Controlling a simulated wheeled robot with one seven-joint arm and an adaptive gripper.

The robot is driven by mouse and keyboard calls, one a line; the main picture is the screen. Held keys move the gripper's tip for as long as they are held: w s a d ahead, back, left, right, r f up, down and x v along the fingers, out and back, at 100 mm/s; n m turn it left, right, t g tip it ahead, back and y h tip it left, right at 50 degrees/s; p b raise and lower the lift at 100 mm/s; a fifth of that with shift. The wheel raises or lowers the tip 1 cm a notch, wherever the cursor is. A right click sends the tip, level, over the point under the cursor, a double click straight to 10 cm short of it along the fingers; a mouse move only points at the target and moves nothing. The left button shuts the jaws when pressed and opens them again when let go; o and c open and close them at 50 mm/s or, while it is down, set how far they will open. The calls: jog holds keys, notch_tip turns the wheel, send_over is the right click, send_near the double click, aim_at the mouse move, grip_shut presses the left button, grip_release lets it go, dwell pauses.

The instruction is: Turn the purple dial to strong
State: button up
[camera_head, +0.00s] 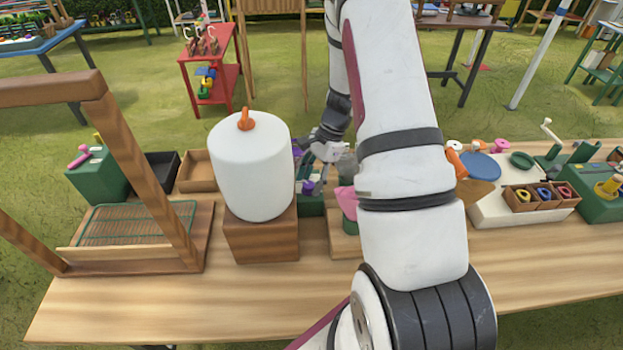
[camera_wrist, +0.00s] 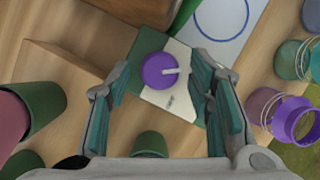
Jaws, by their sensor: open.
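The purple dial (camera_wrist: 160,70) is a round knob with a white pointer line, on a white and green panel (camera_wrist: 188,100) in the wrist view. The line points right. Small markings show on the panel, too small to read. In the head view the dial (camera_head: 308,187) is a small purple spot on a green box (camera_head: 311,205). My gripper (camera_wrist: 160,78) is open in the wrist view, with one finger on each side of the dial. I cannot tell how far above it the fingers are. In the head view my gripper (camera_head: 328,152) is partly hidden among nearby things.
A large white cylinder (camera_head: 252,165) with an orange knob stands on a wooden block (camera_head: 261,238) left of the dial. Green pots (camera_wrist: 35,108) and glass jars (camera_wrist: 290,58) flank the panel in the wrist view. My arm covers the table's middle. The front table strip is clear.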

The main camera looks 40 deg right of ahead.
jog(key=shift+c, duration=0.2)
grip_shut()
jog(key=n+b, duration=0.1)
jog(key=n+g, duration=0.1)
jog(key=shift+w+f+n+b, duration=0.1)
jog(key=shift+w+n+b, duration=0.15)
jog(key=shift+n+b, duration=0.15)
jog(key=n+g, duration=0.1)
jog(key=n, duration=0.1)
jog(key=shift+s+n, duration=0.1)
jog(key=shift+n, duration=0.2)
jog(key=shift+o, duration=0.2)
grip_release()
